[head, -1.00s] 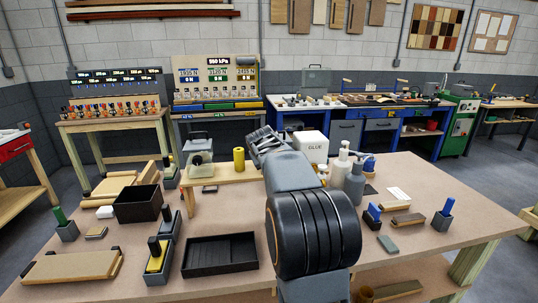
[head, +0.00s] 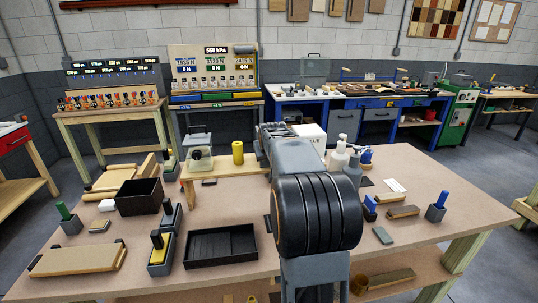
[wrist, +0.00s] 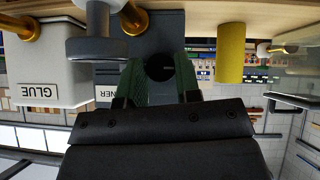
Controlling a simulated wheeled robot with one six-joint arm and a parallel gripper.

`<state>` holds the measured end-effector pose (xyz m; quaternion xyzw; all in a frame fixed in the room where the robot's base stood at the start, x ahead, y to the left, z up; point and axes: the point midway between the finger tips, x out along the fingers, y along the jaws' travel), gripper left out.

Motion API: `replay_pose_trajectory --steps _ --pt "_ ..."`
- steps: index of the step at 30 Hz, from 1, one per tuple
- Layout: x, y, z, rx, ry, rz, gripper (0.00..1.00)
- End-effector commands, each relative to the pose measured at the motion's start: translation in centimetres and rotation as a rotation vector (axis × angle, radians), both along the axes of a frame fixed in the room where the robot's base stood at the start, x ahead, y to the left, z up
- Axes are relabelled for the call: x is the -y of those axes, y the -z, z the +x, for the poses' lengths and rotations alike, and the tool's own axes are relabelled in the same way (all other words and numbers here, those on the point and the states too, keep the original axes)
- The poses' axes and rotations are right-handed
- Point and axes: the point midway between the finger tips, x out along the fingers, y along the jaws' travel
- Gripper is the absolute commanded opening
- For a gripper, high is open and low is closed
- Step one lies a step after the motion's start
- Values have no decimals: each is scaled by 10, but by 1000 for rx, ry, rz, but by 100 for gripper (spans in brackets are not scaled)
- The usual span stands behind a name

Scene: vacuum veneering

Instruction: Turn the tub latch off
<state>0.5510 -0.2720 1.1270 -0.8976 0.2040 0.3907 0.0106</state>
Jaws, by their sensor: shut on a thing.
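The white glue tub (wrist: 45,62) stands at the left of the wrist view, which is upside down; in the head view the tub (head: 312,132) is partly behind my arm. A grey container (wrist: 105,74) with partly covered lettering is beside it in the wrist view. My gripper (wrist: 160,75) has its green fingers either side of a dark round part (wrist: 160,66) on a grey body and is shut on it. I cannot tell whether this part is the latch. In the head view my own arm hides the fingers.
A yellow cylinder (wrist: 231,53) stands close beside the fingers; it also shows in the head view (head: 238,153). Bottles (head: 338,158) stand right of my arm. A black tray (head: 221,245) and a dark box (head: 139,196) lie left on the table (head: 420,262).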

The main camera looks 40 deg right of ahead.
Motion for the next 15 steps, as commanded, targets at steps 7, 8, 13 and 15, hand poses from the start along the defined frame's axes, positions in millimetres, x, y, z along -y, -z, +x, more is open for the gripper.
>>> replay_pose_trajectory --steps 7,8,13,15 --pt "0 1 0 -2 0 1 49" --pt "0 1 0 -2 0 1 52" --pt "0 0 0 -1 0 0 55" --pt "0 0 0 -1 0 0 55"
